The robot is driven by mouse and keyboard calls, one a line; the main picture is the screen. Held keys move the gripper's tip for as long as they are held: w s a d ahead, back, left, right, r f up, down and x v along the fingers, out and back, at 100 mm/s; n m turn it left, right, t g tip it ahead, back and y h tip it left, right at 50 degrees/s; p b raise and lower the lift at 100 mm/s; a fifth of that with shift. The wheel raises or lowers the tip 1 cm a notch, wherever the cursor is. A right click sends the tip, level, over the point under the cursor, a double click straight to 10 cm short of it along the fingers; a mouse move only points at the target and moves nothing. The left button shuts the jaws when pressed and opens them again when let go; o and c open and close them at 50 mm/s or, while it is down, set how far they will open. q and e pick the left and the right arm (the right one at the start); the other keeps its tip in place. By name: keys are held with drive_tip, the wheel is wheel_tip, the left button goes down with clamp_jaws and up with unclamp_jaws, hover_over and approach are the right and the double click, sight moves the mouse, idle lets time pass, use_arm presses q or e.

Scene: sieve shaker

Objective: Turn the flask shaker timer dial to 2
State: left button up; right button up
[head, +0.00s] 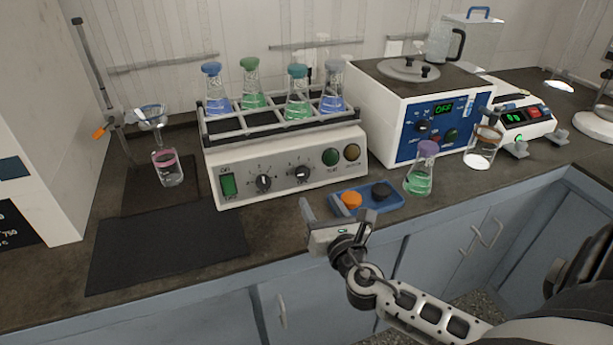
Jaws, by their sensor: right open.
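The flask shaker (215,178) is a white box with a rack of several stoppered flasks on top, in the middle of the counter. Its front panel has a green lit switch (228,185) at left, two black dials, and a green and a yellowish round button at right. The left dial (263,183) and the right dial (301,174) each have small markings around them, too small to read; I cannot tell which one is the timer. My right gripper (337,218) is open and empty, in front of the shaker's right end, apart from the dials. My left gripper is not in view.
A blue tray (387,207) with an orange and a black stopper lies just beyond my right gripper. A purple-stoppered flask (420,172) stands right of it. A water bath (379,119) is behind. A dark mat (160,248) lies front left, bare.

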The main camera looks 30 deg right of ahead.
sight(304, 175)
drive_tip(key=x, duration=0.9)
drive_tip(key=shift+w, duration=0.25)
drive_tip(key=c, duration=1)
